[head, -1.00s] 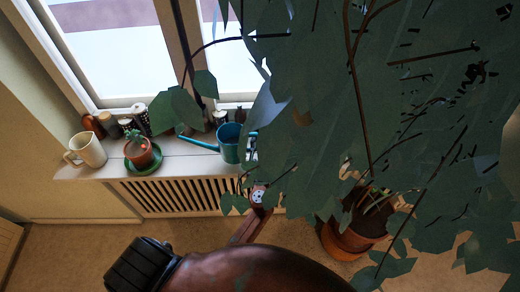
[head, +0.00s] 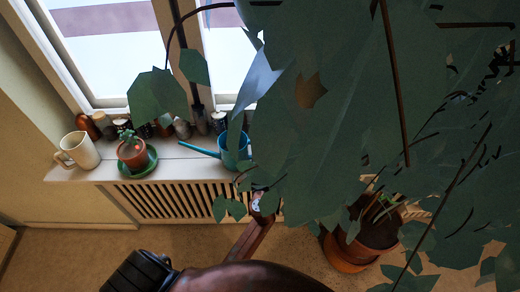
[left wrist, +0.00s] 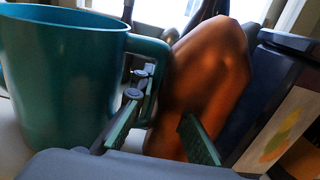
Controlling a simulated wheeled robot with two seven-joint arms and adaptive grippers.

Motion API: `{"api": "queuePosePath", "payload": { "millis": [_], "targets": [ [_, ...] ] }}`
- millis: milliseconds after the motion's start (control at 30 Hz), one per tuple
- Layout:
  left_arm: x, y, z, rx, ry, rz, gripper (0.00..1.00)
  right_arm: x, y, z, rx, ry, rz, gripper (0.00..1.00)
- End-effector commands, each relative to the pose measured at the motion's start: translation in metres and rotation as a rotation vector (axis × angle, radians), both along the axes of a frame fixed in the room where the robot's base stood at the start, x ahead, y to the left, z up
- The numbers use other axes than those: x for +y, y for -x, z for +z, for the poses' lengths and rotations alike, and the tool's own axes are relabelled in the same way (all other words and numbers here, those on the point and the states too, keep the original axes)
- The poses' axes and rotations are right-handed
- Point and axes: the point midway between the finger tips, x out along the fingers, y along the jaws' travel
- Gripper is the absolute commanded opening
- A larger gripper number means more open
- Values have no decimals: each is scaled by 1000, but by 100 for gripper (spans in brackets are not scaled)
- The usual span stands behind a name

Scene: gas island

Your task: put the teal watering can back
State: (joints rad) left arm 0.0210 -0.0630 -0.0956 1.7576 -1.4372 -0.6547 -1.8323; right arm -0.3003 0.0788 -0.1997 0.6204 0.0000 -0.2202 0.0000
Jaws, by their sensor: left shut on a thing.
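The teal watering can (head: 231,158) is at the front of the windowsill in the head view, its spout pointing left. Leaves hide its right side, and I cannot tell whether its base touches the sill. In the left wrist view the can (left wrist: 62,85) fills the left side, with its handle (left wrist: 152,52) on the right. My left gripper (left wrist: 160,136) is shut on the handle, with one finger on each side of it. Leaves hide this gripper in the head view. My right gripper is not in view.
The windowsill (head: 190,168) holds a cream jug (head: 80,151), a small potted plant (head: 132,154) on a green saucer and several bottles along the window. A large leafy plant (head: 330,100) in a terracotta pot (head: 350,250) covers the right side. A slatted radiator cover (head: 180,200) is below.

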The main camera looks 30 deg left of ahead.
Motion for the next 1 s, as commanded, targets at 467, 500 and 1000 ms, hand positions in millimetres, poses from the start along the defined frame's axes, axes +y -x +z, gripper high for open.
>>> {"api": "queuePosePath", "payload": {
  "millis": [467, 500, 1000],
  "targets": [
    [0, 0, -2, 0, 0, 0, 30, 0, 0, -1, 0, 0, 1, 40],
    [0, 0, -3, 0, 0, 0, 30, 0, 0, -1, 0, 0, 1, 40],
    [-16, 26, 0, 2, 2, 0, 30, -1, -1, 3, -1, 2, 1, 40]
  ]
}}
